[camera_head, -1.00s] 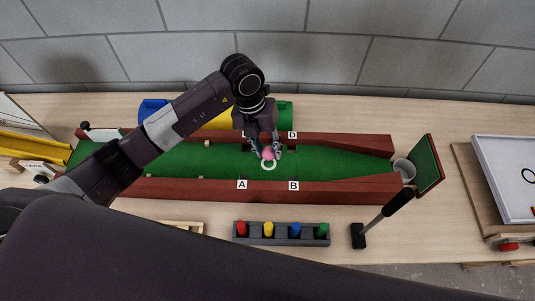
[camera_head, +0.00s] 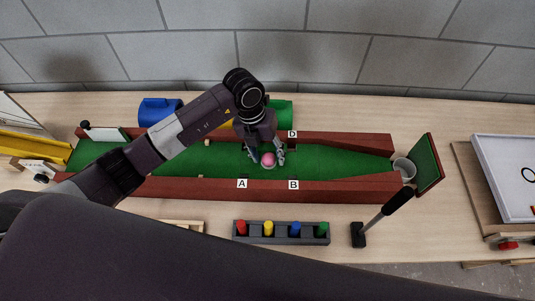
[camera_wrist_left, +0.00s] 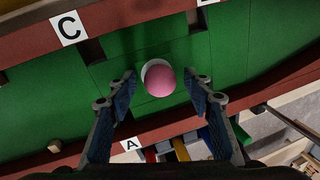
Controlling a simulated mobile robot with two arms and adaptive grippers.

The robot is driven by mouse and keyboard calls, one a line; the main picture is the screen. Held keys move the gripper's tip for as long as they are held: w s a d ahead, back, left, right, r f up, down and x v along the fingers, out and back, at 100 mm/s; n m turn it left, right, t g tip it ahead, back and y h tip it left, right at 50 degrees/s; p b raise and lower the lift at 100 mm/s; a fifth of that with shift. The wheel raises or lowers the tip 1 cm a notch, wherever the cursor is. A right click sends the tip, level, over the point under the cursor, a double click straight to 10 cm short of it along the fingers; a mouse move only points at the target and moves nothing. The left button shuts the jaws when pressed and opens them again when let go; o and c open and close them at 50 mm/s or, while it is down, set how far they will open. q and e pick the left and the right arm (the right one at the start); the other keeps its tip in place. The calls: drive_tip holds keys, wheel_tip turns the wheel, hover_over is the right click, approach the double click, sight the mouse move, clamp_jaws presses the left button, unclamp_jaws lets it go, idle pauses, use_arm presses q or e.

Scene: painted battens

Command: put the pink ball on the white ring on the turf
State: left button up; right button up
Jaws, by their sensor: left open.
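The pink ball (camera_head: 268,159) rests on the green turf (camera_head: 330,160), over the white ring. In the left wrist view the pink ball (camera_wrist_left: 160,81) covers most of the white ring (camera_wrist_left: 149,67), whose upper left edge shows as a pale crescent. My left gripper (camera_head: 266,162) is open, with its fingers on either side of the ball. In the left wrist view its fingertips (camera_wrist_left: 162,82) stand apart from the ball, with green showing on both sides. My right gripper is not seen.
Dark red battens (camera_head: 340,188) border the turf, with lettered tags along them. A dark rack (camera_head: 281,240) with coloured pegs and a mallet (camera_head: 359,236) lie in front. A grey cup (camera_head: 405,168) stands at the right end. Blue (camera_head: 158,110) and green (camera_head: 280,110) cylinders lie behind.

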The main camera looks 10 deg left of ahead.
use_arm(q)
drive_tip(key=shift+r, duration=0.15)
drive_tip(key=b+v, duration=0.1)
drive_tip(key=v, duration=1.1)
